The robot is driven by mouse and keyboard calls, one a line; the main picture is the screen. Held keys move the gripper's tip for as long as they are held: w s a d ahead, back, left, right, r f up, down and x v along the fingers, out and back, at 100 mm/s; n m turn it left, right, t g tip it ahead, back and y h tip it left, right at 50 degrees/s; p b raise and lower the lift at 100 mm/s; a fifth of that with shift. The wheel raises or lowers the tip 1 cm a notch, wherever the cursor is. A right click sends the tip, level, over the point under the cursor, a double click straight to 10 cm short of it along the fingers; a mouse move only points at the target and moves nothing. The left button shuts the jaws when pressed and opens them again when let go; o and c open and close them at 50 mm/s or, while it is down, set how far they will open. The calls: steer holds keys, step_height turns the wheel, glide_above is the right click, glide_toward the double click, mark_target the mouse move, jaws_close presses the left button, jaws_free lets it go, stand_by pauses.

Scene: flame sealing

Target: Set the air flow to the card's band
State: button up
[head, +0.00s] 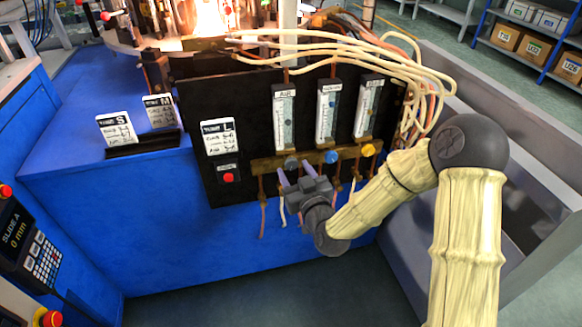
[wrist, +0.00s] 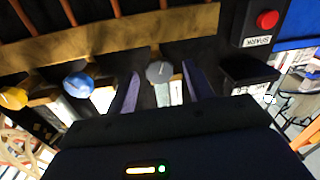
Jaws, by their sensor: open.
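The air flow meter (head: 284,112), labelled AIR, is the leftmost of three glass tube meters on the black panel. Below it on the brass bar is a grey knob (head: 291,163), which also shows in the wrist view (wrist: 159,71). My gripper (head: 296,172) is open at this knob. In the wrist view the knob lies between the two fingertips, with gaps on both sides. A white card (head: 219,137) headed with a large L hangs on the panel; its smaller lines and the meter's reading are too small to read.
A blue knob (head: 330,157) and a yellow knob (head: 368,150) are to the right on the same bar. A red button (head: 228,178) is left of the knobs. Cards S (head: 117,129) and M (head: 160,111) stand on the blue bench. A flame (head: 208,18) glows above.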

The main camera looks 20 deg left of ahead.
mark_target(292, 167)
steer(key=shift+x, duration=1.55)
steer(key=c, duration=0.9)
steer(key=shift+c, duration=0.2)
steer(key=shift+f, duration=0.1)
steer(key=shift+m+b, duration=0.35)
steer(key=shift+m, duration=0.45)
steer(key=o, duration=0.9)
steer(key=shift+o, duration=0.2)
